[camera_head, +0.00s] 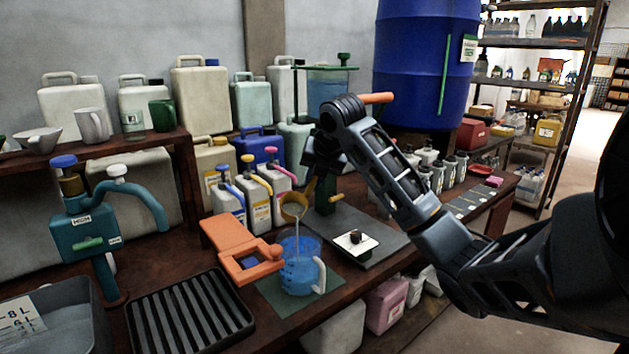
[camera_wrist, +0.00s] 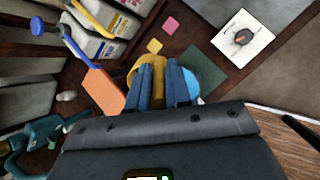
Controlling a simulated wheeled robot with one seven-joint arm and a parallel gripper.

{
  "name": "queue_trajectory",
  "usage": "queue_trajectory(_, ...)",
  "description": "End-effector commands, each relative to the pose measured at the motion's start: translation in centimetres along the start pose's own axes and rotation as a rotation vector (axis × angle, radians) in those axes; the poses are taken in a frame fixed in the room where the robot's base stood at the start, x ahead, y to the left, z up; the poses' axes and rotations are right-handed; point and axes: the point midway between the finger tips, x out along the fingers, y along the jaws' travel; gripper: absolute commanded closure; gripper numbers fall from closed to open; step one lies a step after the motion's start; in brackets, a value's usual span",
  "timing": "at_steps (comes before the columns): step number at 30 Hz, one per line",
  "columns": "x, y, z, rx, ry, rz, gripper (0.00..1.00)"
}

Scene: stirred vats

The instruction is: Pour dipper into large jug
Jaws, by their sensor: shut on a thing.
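The dipper (camera_head: 293,206) is a small yellow-brown cup, tilted above the large jug. A thin pale stream runs down from its lip into the jug. The large jug (camera_head: 299,272) is clear with blue liquid in it and a white handle on its right side; it stands upright on a dark green mat. My gripper (camera_head: 318,172) is shut on the dipper, above and to the right of the jug; its fingertips are hard to make out there. In the wrist view, the fingers (camera_wrist: 165,82) partly cover the yellow dipper (camera_wrist: 146,62) and the blue of the jug (camera_wrist: 193,80).
An orange clamp-like piece (camera_head: 240,245) lies close left of the jug. Pump bottles (camera_head: 257,200) stand behind it. A black ribbed tray (camera_head: 190,310) and a teal tap (camera_head: 90,235) are at left. A dark plate with a white square (camera_head: 355,243) lies at right.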

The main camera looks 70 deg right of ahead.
Motion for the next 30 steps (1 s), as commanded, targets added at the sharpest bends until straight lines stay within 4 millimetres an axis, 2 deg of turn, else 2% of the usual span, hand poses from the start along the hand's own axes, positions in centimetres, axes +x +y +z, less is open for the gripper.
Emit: queue_trajectory(30, -0.5, -0.6, -1.3, -0.009, -0.133, 0.063, 1.0)
